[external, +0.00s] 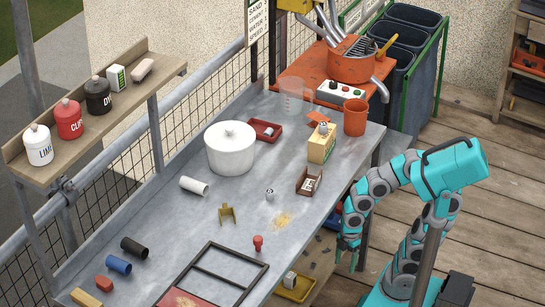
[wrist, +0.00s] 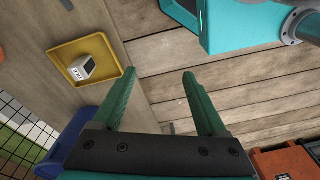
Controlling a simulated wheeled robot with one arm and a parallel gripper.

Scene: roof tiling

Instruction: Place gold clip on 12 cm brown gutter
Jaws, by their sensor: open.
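A gold U-shaped clip (external: 227,214) lies on the grey metal bench (external: 205,230), near its middle, with its prongs up. No piece is plainly a brown gutter. A dark tube (external: 134,248), black or very dark brown, lies at the left front of the bench. A small brown open box (external: 309,182) with a labelled piece in it stands near the bench's right edge. My gripper (external: 348,255) hangs down beside the bench's right edge, well away from the clip. In the wrist view its two green fingers (wrist: 160,78) are apart with nothing between them.
A yellow tray (external: 310,291) with a small pale block sits low beside the bench; it also shows in the wrist view (wrist: 118,52). A white lidded pot (external: 230,148), a white tube (external: 194,186), a blue tube (external: 118,265) and a dark frame (external: 262,268) are on the bench.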

